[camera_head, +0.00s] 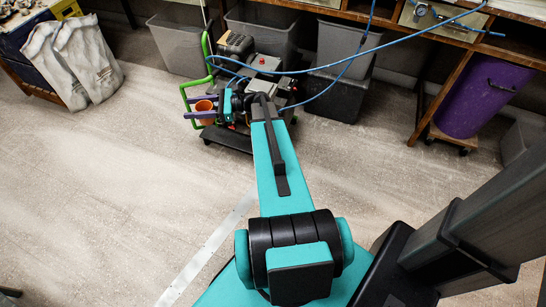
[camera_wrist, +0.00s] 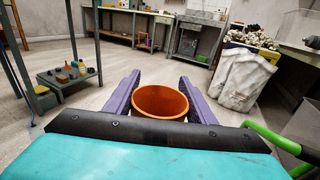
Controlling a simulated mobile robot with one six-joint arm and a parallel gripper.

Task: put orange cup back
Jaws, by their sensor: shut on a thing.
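The orange cup (camera_wrist: 161,101) is upright between the two purple fingers of my gripper (camera_wrist: 160,92) in the wrist view. The fingers are shut on its sides, and its open top faces the camera. In the head view the orange cup (camera_head: 205,107) shows small at the end of my arm, with my gripper (camera_head: 198,105) around it. The cup is held above the pale floor, beside a dark wheeled cart (camera_head: 262,75) with a green tube handle.
Grey bins (camera_head: 178,45) stand under a bench behind the cart. A purple barrel (camera_head: 484,95) is at the right, white sacks (camera_head: 85,60) at the left. Blue hoses (camera_head: 385,48) cross above the cart. The wrist view shows a low shelf with small items (camera_wrist: 70,72) and open floor.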

